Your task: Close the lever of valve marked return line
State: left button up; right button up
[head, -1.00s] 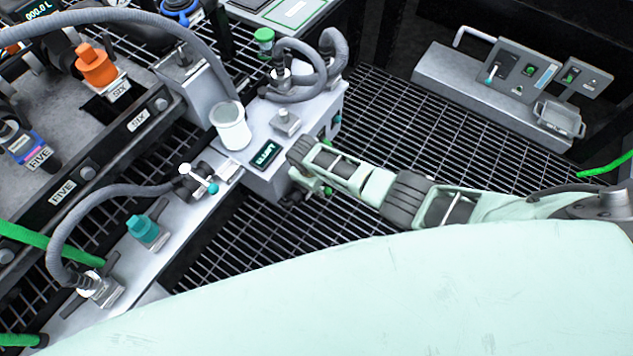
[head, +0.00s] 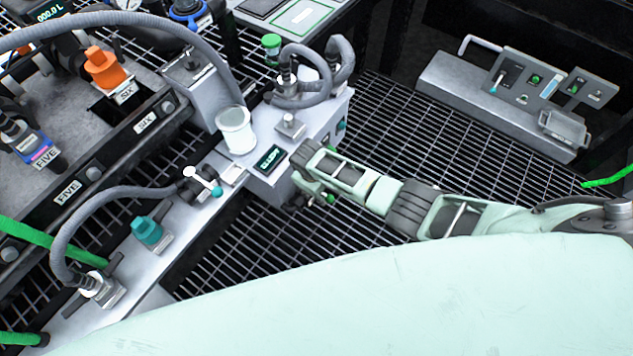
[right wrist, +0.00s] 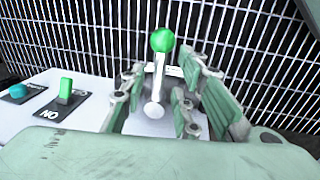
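In the right wrist view a valve lever (right wrist: 159,78) with a white stem and a green ball knob stands at a light plate. My right gripper (right wrist: 157,88) has its fingers on either side of the stem, with gaps showing, so it looks open around it. In the head view my right gripper (head: 308,180) is at the front end of the grey manifold block (head: 268,183), and a green knob (head: 331,198) shows beside it. Another lever (head: 204,181), white with a teal tip, is on the manifold's left arm. No "return line" marking is readable. My left gripper is out of view.
A green switch (right wrist: 66,90) marked "NO" and a teal knob (right wrist: 18,91) sit left of the lever. Grey hoses (head: 345,62), a white cup (head: 235,130) and a small display (head: 269,159) are on the manifold. Open floor grating (head: 440,140) lies to the right.

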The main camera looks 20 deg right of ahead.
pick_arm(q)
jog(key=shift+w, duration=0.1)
pick_arm(e)
notch_tip(320, 180, up, 11)
jog(key=s+a, duration=0.1)
jog(key=shift+s+a, duration=0.2)
jog(key=shift+a, duration=0.2)
